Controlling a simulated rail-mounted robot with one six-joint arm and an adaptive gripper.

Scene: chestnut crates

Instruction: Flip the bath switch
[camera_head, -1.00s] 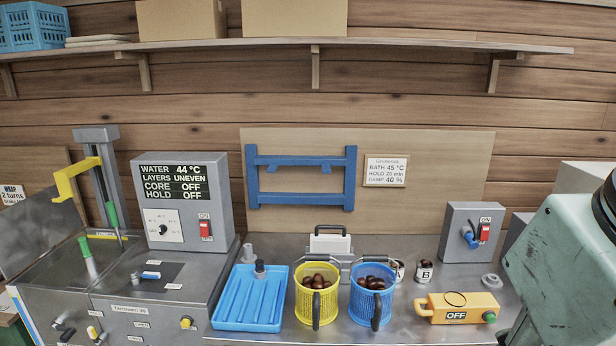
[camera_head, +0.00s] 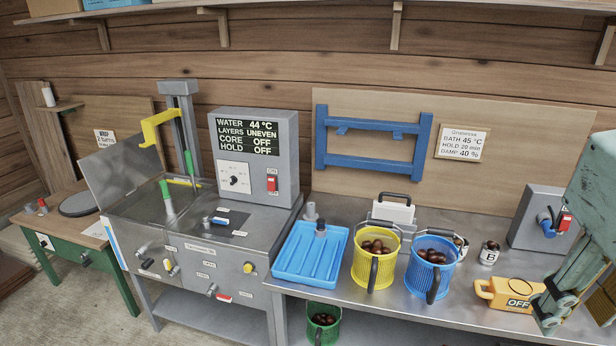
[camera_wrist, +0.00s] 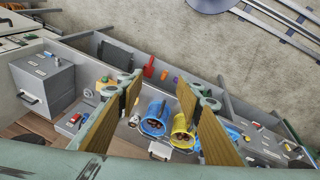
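The bath's grey control box (camera_head: 253,150) stands behind the sunken steel bath (camera_head: 170,205), left of centre in the head view. Its red switch (camera_head: 272,184) sits low on the right of the box face, with small labels above and below. Which way it is tipped is too small to tell. The display (camera_head: 247,136) reads water 44 °C, layers uneven, core off, hold off. My gripper (camera_head: 560,308) is at the right edge of the head view, far from this switch. In the wrist view my gripper (camera_wrist: 160,88) has its two fingers wide apart and nothing between them.
A blue tray (camera_head: 310,253), yellow basket (camera_head: 372,268) and blue basket (camera_head: 430,277) of chestnuts stand between bath and gripper. A second red switch (camera_head: 565,223) is on a grey box at right. An orange box (camera_head: 505,294) marked OFF lies near my gripper.

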